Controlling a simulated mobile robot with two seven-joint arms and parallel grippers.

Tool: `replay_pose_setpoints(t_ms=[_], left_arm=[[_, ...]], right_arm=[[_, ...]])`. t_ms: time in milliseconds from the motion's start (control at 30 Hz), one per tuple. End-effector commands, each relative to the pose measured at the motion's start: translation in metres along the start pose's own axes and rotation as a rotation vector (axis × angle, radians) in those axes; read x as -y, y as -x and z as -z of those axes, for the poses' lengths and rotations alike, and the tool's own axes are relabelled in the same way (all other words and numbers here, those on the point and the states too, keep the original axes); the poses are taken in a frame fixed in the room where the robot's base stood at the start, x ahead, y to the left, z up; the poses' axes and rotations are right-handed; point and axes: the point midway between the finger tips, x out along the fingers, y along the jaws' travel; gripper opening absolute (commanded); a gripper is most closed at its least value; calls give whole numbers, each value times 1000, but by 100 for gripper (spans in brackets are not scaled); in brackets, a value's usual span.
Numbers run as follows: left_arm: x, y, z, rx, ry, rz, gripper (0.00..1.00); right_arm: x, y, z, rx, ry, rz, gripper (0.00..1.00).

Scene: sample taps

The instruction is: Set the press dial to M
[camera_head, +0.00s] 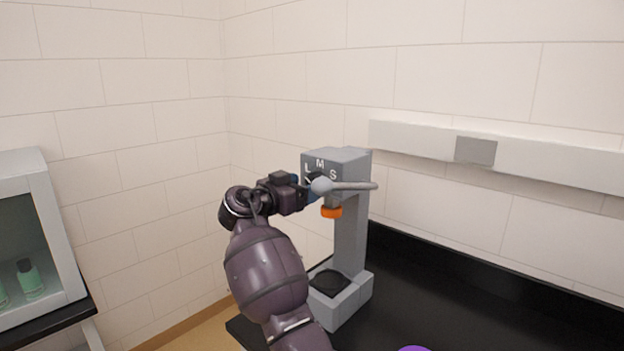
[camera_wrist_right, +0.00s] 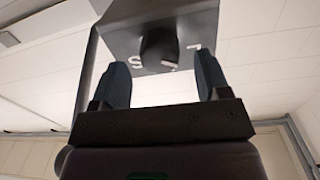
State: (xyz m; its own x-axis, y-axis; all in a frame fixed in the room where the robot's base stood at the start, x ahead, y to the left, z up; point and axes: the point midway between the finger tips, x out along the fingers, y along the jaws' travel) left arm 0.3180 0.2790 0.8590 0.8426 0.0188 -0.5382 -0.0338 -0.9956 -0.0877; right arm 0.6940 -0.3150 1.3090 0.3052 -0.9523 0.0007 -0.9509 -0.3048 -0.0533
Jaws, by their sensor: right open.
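The grey press (camera_head: 350,225) stands on the black counter, with the letters L, M and S on the front of its head. A grey lever (camera_head: 352,185) with a ball end crosses in front of the head. My right gripper (camera_head: 311,183) is at the press front, partly behind the ball. In the wrist view the dark round dial (camera_wrist_right: 159,48) lies just beyond and between the open fingers of my right gripper (camera_wrist_right: 161,70); no contact shows. The letters appear upside down there. My left gripper is out of view.
A purple object (camera_head: 414,348) shows at the bottom edge. The black counter (camera_head: 470,300) right of the press is mostly clear. A cabinet with bottles (camera_head: 29,278) stands at left.

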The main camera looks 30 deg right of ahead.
Motion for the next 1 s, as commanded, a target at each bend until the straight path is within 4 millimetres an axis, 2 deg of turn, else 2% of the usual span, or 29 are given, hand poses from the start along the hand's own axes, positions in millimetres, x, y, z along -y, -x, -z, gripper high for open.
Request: replay_pose_setpoints(t_ms=[100,233,633,933,1000], left_arm=[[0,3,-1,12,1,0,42],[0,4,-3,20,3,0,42],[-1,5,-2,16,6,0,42],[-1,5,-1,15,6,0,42],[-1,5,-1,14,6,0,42]], right_arm=[[0,-16,1,-1,1,-1,69],[0,-26,0,0,0,0,69],[0,-32,0,0,0,1,68],[0,-32,0,0,0,1,22],[0,-32,0,0,0,1,20]])
